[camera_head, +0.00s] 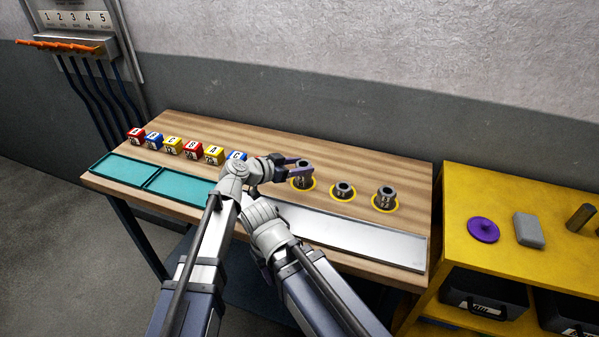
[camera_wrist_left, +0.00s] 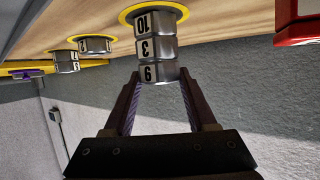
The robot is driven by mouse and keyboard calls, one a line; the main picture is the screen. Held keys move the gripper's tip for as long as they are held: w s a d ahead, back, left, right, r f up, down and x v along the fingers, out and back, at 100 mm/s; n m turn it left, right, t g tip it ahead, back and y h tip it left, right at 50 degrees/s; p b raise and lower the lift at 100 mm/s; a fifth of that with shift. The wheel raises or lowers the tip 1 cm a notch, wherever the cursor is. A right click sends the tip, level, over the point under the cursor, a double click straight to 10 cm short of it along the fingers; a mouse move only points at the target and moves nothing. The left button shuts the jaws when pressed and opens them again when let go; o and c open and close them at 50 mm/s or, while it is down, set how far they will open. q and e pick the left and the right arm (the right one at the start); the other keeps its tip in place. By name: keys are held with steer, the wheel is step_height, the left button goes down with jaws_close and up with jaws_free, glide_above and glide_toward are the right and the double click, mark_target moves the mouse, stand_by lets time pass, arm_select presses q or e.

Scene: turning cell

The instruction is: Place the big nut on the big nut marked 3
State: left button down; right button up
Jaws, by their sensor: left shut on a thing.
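My left gripper (camera_head: 293,163) is shut on a grey big nut at the top of the leftmost nut stack. In the left wrist view, which looks upside down, its fingers (camera_wrist_left: 158,76) flank that held nut (camera_wrist_left: 158,73), whose mark reads 9 or 6. The held nut lines up with the big nut marked 3 (camera_wrist_left: 158,47) and seems to touch it; any small gap cannot be told. The nut marked 3 sits on a nut marked 10 (camera_wrist_left: 157,22), which stands in a yellow ring. My right gripper does not show.
A single nut (camera_head: 343,190) and a stack of two nuts (camera_head: 385,197) stand in yellow rings to the right. A metal plate (camera_head: 350,236) and teal trays (camera_head: 180,186) line the front edge. Several lettered blocks (camera_head: 173,145) stand left. A yellow bench (camera_head: 465,190) stands at right.

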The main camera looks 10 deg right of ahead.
arm_select(q)
steer(key=shift+f, duration=0.15)
steer(key=shift+c, duration=1)
jaws_free()
steer(key=shift+s+a+r+p, duration=0.2)
steer(key=shift+r+p, duration=0.1)
steer(key=shift+r, duration=0.1)
steer(key=p+v, duration=0.4)
steer(key=v, duration=0.7)
steer(key=shift+a, duration=0.25)
